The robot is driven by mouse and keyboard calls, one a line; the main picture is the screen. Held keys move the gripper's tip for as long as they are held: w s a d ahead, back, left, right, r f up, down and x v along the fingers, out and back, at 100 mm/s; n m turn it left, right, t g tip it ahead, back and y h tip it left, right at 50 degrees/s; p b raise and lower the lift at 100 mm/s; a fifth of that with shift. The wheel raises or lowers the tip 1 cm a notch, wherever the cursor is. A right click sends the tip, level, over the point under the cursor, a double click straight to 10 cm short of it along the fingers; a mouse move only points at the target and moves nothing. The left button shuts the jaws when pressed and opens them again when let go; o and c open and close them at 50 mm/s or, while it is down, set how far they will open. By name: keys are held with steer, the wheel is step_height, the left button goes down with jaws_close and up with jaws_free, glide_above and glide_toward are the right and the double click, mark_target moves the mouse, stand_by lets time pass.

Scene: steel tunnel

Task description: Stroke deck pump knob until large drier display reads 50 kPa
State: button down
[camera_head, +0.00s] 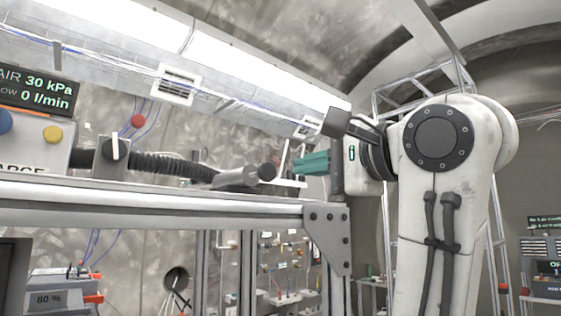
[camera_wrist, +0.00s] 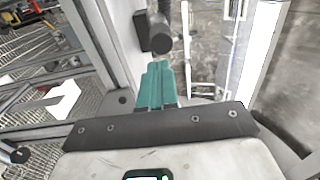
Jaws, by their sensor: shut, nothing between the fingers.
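The large display (camera_head: 38,88) at the upper left of the head view reads "AIR 30 kPa" and "0 l/min". A dark round-ended knob (camera_head: 266,172), which looks like the pump knob, sits at the right end of the deck. My gripper (camera_head: 296,164) has teal fingers, shut and empty, pointing left just right of this knob, with a small gap seen in the head view. In the wrist view the knob (camera_wrist: 161,46) lies straight ahead of the shut fingertips (camera_wrist: 158,64). Whether they touch it there I cannot tell.
The deck (camera_head: 180,192) is a grey framed bench top. A red ball (camera_head: 138,120) shows above the box.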

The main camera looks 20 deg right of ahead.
mark_target(269, 173)
steer(key=p+x, duration=0.2)
steer(key=x, duration=0.3)
steer(key=shift+w+a+r, duration=0.1)
steer(key=shift+w+r, duration=0.1)
steer(key=shift+w, duration=0.15)
steer(key=shift+w+a+f+p, duration=0.1)
steer(key=shift+w+a+p, duration=0.15)
steer(key=shift+w, duration=0.35)
steer(key=shift+w, duration=0.1)
